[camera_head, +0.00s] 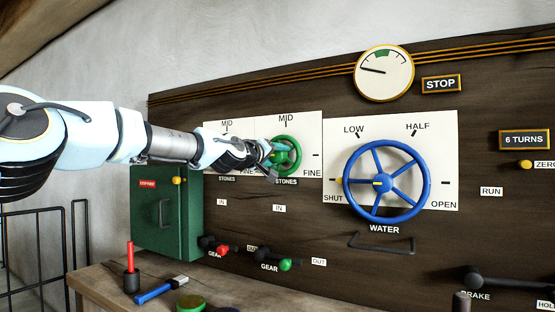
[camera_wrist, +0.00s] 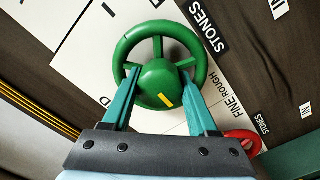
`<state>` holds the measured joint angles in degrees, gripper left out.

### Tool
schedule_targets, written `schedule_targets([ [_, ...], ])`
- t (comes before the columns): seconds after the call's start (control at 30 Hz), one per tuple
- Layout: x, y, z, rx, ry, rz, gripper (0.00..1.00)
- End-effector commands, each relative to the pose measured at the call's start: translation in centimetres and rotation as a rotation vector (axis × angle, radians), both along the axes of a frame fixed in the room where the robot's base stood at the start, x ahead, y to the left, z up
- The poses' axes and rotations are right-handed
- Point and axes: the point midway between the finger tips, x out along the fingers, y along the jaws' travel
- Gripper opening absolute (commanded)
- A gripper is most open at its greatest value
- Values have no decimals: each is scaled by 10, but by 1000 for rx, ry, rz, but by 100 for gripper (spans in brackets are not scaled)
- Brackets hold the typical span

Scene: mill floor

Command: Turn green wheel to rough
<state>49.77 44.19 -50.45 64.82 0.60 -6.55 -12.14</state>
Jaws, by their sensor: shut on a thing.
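The green wheel (camera_head: 287,155) is mounted on a white panel marked MID and FINE, with STONES below it. It fills the upper middle of the wrist view (camera_wrist: 199,50). My gripper (camera_head: 270,157) is at the wheel's left side in the head view. In the wrist view my gripper's fingers (camera_wrist: 158,76) reach into the wheel, one each side of the hub, and are shut on it. The yellow mark (camera_wrist: 165,100) on the hub slants toward the lower right. The ROUGH label (camera_wrist: 233,123) is lower right of the wheel; I cannot tell whether the mark lines up with it.
A red wheel (camera_wrist: 246,143) is close by, mostly hidden. The blue WATER wheel (camera_head: 424,185) is to the right. A green cabinet (camera_head: 143,217) stands below my arm. Red and green GEAR levers (camera_head: 285,265) jut out below. Tools lie on the bench (camera_head: 95,283).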

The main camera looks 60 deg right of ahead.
Motion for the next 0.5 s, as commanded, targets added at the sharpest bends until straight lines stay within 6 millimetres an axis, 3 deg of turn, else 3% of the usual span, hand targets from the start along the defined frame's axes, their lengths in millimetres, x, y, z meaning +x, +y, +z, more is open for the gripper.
schedule_targets([
  [0.5,0,0,-3,5,34,-2,4],
])
